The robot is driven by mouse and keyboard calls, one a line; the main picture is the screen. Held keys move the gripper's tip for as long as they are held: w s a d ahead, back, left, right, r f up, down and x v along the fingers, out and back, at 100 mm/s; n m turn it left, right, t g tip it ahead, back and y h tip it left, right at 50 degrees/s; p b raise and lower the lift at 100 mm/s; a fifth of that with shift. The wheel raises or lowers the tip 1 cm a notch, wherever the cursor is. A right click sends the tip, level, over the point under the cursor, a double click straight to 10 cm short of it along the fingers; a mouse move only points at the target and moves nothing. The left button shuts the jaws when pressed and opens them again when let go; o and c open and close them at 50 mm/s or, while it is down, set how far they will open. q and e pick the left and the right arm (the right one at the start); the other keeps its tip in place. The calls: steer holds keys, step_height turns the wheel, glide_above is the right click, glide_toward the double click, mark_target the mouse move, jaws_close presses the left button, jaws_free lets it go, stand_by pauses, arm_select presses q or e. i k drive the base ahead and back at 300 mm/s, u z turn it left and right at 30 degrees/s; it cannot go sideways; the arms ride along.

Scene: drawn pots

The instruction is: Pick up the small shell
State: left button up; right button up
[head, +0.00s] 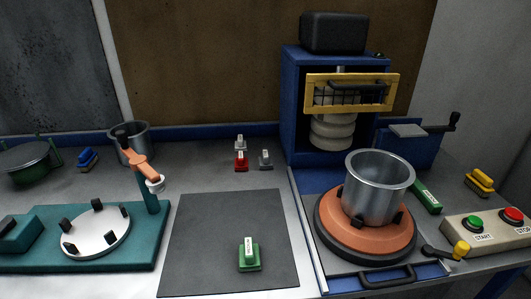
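Two open grey metal cups look like shells. One metal cup (131,142) stands upright at the back left, behind an orange arm on a teal stand that partly covers it. It looks the smaller of the two, though it is also farther away. The larger-looking metal pot (378,192) stands upright on an orange round turntable (335,236) at the right, between black jaws. Neither gripper shows in the head view.
A teal fixture with a white disc (97,236) is at the left. A dark mat (200,250) bears a green labelled block (249,258). Small red and grey blocks stand behind it. A blue press (292,110) rises behind the turntable. A START/STOP box (487,247) is at right.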

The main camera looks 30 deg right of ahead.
mark_target(377, 181)
steer(key=u, duration=1.75)
steer(key=k, duration=1.55)
steer(key=z, duration=1.35)
steer(key=i, duration=0.5)
steer(key=z, duration=0.05)
